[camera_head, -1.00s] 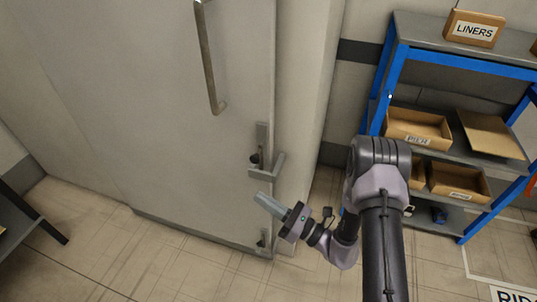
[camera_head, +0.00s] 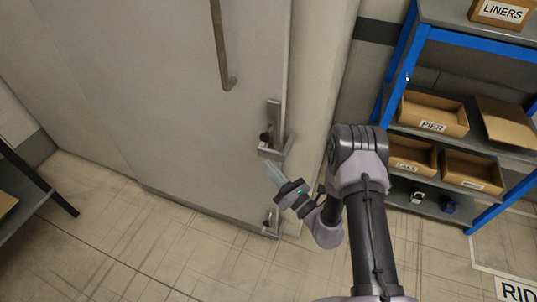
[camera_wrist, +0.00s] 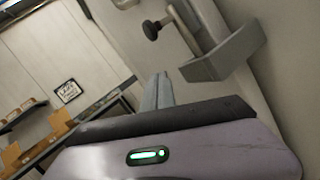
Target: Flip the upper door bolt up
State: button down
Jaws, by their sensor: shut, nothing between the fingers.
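The grey door (camera_head: 170,110) fills the left of the head view and looks shut. The upper door bolt (camera_head: 273,128) is on its right edge, with a dark knob and a grey L-shaped bracket. In the wrist view the bolt's dark knob (camera_wrist: 152,30) and bracket (camera_wrist: 228,55) are at the top, beyond the fingers. My gripper (camera_head: 269,169) is shut and empty, just below the bracket in the head view. Its fingers also show in the wrist view (camera_wrist: 157,90). I cannot tell whether they touch the bracket.
A lower bolt (camera_head: 271,218) sits near the door's bottom corner. A long vertical handle (camera_head: 221,50) is above the upper bolt. A blue-framed shelf (camera_head: 402,70) with cardboard boxes stands at right. A dark table (camera_head: 25,185) is at left. Floor is clear before the door.

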jog(key=w+r, duration=0.2)
jog(key=r, duration=0.1)
jog(key=w+r, duration=0.1)
jog(key=shift+a+r+b, duration=0.15)
jog(key=shift+a+b, duration=0.1)
jog(key=shift+b, duration=0.15)
notch_tip(320, 180, up, 8)
jog(key=p, duration=0.5)
jog(key=shift+p, duration=0.3)
